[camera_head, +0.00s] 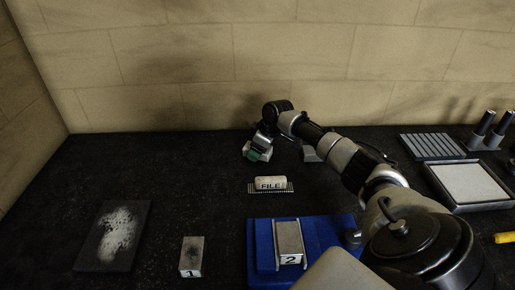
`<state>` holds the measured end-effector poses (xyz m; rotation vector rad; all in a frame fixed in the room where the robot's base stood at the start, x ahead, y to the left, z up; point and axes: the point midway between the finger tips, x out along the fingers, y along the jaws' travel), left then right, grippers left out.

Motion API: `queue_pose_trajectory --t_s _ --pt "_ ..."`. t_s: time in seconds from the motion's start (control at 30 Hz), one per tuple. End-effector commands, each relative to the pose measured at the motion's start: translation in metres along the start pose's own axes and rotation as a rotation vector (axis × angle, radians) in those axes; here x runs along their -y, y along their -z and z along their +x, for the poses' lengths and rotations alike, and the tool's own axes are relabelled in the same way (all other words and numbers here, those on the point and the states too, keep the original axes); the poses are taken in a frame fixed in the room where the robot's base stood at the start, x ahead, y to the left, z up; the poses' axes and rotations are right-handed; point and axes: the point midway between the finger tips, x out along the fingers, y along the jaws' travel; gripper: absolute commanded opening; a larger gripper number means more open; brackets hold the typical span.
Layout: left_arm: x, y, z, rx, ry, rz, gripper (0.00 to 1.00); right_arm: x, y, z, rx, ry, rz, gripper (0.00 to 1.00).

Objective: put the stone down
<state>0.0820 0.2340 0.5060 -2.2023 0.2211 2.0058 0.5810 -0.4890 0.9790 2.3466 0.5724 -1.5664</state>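My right arm reaches from the lower right to the back middle of the dark bench. Its gripper (258,152) is low near the back wall. A small green patch (255,156) shows between pale parts at its tip; I cannot tell whether it is a held thing or part of the gripper. No thing is clearly recognisable as the stone. A grey block marked 1 (191,256) stands at the front. A grey block marked 2 (289,240) sits on a blue base (262,275). My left gripper is not in view.
A pale block marked FILE (270,183) lies on a ribbed strip. A dark plate with white powder (117,232) lies left. A grey tray (468,184), a ribbed plate (431,147) and dark cylinders (484,122) are at the right. The back left is clear.

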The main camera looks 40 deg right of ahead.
Motion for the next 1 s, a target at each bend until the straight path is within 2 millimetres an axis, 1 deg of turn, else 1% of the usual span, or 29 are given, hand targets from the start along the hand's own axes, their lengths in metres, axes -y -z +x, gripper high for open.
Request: queue_pose_trajectory --t_s 0.03,0.07,0.27,0.37,0.43,0.57,0.8,0.9,1.0 --pt "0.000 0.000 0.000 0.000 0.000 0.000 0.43 0.000 0.000 0.000 0.001 0.000 0.000 0.74" --pt "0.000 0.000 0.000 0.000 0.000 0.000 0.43 0.000 0.000 0.000 0.001 0.000 0.000 0.79" --pt "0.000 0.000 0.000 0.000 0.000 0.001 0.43 0.000 0.000 0.000 0.000 0.000 0.000 0.79" --pt "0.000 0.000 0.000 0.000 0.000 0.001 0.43 -0.001 0.001 -0.004 0.000 -0.001 0.000 0.79" --pt "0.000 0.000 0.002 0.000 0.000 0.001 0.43 -0.001 0.000 -0.011 -0.001 -0.003 -0.001 0.79" --pt "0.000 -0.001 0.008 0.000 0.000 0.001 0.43 -0.001 0.000 -0.034 -0.001 -0.005 -0.002 0.79" --pt "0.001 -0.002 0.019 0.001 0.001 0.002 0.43 -0.001 0.000 -0.086 -0.002 -0.004 -0.002 0.79" --pt "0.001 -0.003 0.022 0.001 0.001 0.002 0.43 -0.001 0.001 -0.103 -0.002 -0.004 -0.002 0.79" --pt "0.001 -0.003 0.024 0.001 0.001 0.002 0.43 -0.001 0.001 -0.114 -0.001 -0.002 -0.001 0.79"
